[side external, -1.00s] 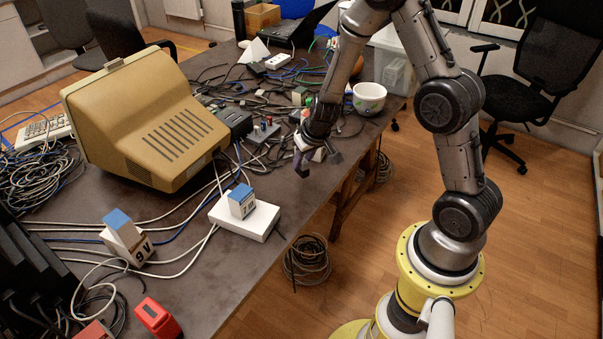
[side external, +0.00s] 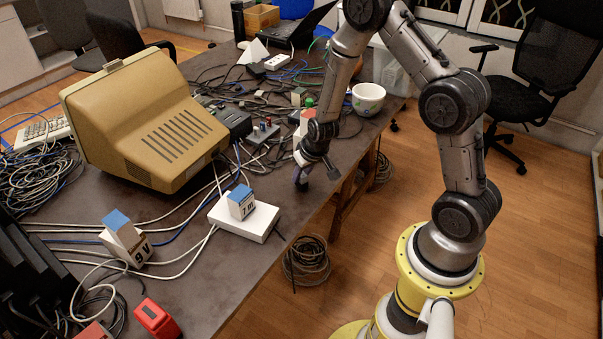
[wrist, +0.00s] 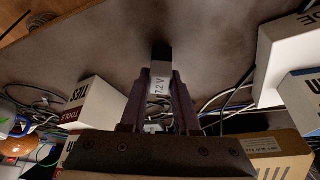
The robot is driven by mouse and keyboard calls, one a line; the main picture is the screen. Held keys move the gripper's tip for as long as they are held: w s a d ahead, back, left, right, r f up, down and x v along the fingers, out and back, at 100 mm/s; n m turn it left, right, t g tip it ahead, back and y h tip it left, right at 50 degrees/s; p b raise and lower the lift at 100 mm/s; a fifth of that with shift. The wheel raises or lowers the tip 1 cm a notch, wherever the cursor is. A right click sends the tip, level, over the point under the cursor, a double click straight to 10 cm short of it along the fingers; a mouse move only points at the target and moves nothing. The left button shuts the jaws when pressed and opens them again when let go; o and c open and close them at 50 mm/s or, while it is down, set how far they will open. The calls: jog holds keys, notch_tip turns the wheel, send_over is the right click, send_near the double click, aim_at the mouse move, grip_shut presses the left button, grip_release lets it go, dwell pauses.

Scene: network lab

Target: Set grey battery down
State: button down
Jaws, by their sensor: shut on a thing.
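My gripper (wrist: 160,92) has dark purple fingers, shut on the grey battery (wrist: 159,84) in the wrist view. The battery is a small block with a pale grey face marked "1.2 V" and a darker far end. In the side external view my gripper (side external: 302,180) points down at the table's right edge. The battery cannot be made out there. I cannot tell whether the battery touches the tabletop (wrist: 210,45).
White boxes stand left (wrist: 95,103) and right (wrist: 290,50) in the wrist view. In the side external view, a white device (side external: 258,225) carries a blue-topped block (side external: 241,202). A white bowl (side external: 368,98) and many cables lie behind. Bare tabletop (side external: 270,262) runs along the near edge.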

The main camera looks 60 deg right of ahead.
jog(key=c, duration=0.6)
grip_release()
jog(key=shift+f, duration=0.1)
jog(key=shift+c, duration=0.2)
jog(key=s+a+r+n+t+y, duration=0.1)
jog(key=s+a+r, duration=0.15)
jog(key=r, duration=0.45)
jog(key=s+a+r+n+y, duration=0.1)
jog(key=s+a+r, duration=0.1)
jog(key=a+r, duration=0.35)
jog(key=s+a+r+n+t+y, duration=0.1)
jog(key=s+a+r, duration=0.15)
jog(key=r, duration=0.65)
jog(key=s+r, duration=0.3)
jog(key=s, duration=0.5)
jog(key=s+r+n+h, duration=0.1)
jog(key=s+r, duration=0.3)
jog(key=s, duration=0.4)
jog(key=shift+s+a+r+n+g, duration=0.15)
jog(key=shift+s+a+n+g, duration=0.1)
jog(key=shift+s+n+g, duration=0.1)
